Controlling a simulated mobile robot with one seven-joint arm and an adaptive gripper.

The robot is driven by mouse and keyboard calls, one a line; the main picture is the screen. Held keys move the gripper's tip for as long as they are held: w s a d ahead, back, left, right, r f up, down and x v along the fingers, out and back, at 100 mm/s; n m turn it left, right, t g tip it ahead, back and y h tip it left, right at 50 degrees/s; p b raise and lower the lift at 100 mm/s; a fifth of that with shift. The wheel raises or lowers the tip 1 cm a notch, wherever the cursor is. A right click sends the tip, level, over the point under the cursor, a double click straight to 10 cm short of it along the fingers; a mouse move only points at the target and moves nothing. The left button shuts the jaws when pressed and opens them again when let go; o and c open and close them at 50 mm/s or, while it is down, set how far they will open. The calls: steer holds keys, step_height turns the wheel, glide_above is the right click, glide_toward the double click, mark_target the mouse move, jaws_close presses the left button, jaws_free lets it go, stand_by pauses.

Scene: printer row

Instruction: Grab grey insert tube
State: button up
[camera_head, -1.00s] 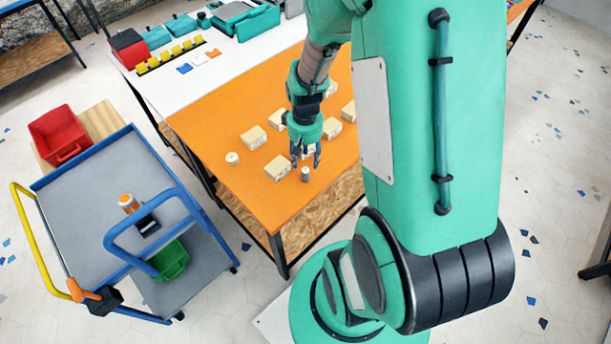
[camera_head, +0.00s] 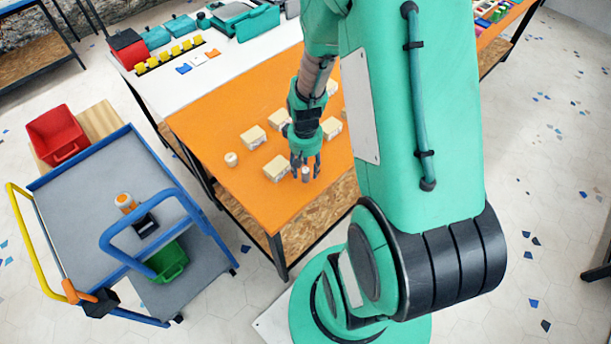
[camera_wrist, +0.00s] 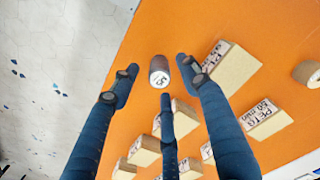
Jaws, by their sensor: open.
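The grey insert tube (camera_head: 305,174) stands near the front edge of the orange table top (camera_head: 274,210). In the wrist view the blue fingers of my gripper (camera_wrist: 158,72) are spread around the tube, with a gap on each side. I cannot tell whether any finger touches it.
Several cream boxes (camera_head: 277,168) stand behind and left of my gripper, some close to the fingers. A small round roll (camera_head: 231,159) sits at the left. A blue-framed cart (camera_head: 85,190) with an orange-white bottle (camera_head: 125,202) stands left of the table.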

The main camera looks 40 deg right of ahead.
mark_target(305, 170)
steer(key=shift+f+b, duration=0.4)
steer(key=shift+f, duration=1.25)
jaws_close()
